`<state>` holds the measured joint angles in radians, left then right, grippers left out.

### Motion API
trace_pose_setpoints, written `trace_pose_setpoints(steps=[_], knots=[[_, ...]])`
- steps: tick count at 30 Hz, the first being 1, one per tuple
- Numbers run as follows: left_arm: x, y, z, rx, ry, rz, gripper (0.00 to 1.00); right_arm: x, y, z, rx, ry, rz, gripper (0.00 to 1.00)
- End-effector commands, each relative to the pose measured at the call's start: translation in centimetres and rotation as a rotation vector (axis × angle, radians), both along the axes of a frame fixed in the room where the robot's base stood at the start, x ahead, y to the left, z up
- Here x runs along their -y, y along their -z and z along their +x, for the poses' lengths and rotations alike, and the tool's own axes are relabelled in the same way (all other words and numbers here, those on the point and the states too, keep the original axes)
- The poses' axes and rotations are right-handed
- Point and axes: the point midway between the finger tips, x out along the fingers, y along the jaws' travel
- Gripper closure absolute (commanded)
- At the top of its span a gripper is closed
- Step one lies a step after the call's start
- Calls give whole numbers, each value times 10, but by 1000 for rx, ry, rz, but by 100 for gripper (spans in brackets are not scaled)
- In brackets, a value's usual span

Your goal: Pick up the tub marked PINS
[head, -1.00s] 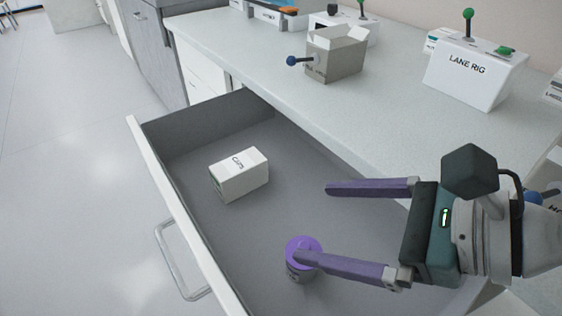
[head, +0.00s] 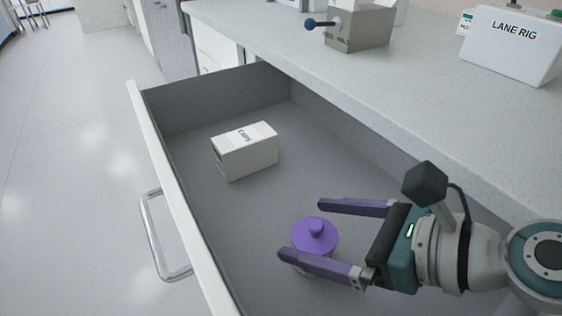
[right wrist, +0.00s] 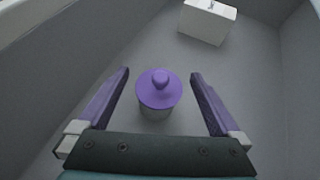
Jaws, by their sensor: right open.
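A small round tub with a purple knobbed lid (head: 315,238) stands upright in the open drawer. Its label is hidden in both current views, so I cannot read a mark on it. In the right wrist view the tub (right wrist: 160,92) is centred between the fingers, a little beyond their tips or level with them. My right gripper (head: 300,229) is open, its purple fingers on either side of the tub with a gap to each. The near finger hides part of the tub's body in the head view. My left gripper is not in view.
A white box marked CAPS (head: 246,150) lies in the drawer, farther back; it also shows in the right wrist view (right wrist: 207,22). The drawer front (head: 172,190) and the worktop edge (head: 340,115) bound the space. The drawer floor between box and tub is clear.

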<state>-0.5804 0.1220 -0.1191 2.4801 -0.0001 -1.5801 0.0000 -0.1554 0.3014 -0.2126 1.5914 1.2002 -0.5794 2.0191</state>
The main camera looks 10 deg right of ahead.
Motion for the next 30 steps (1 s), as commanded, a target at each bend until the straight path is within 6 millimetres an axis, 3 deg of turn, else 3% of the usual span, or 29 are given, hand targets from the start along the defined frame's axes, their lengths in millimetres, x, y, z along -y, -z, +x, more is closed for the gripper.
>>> trace_pose_setpoints(steps=[6, 15, 30], knots=[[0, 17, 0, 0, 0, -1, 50, -20, 18, 22, 2, 0, 1, 0], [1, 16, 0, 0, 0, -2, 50, -23, 18, 24, 1, -1, -1, 1], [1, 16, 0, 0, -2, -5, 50, -22, 18, 24, 1, -1, -1, 57]])
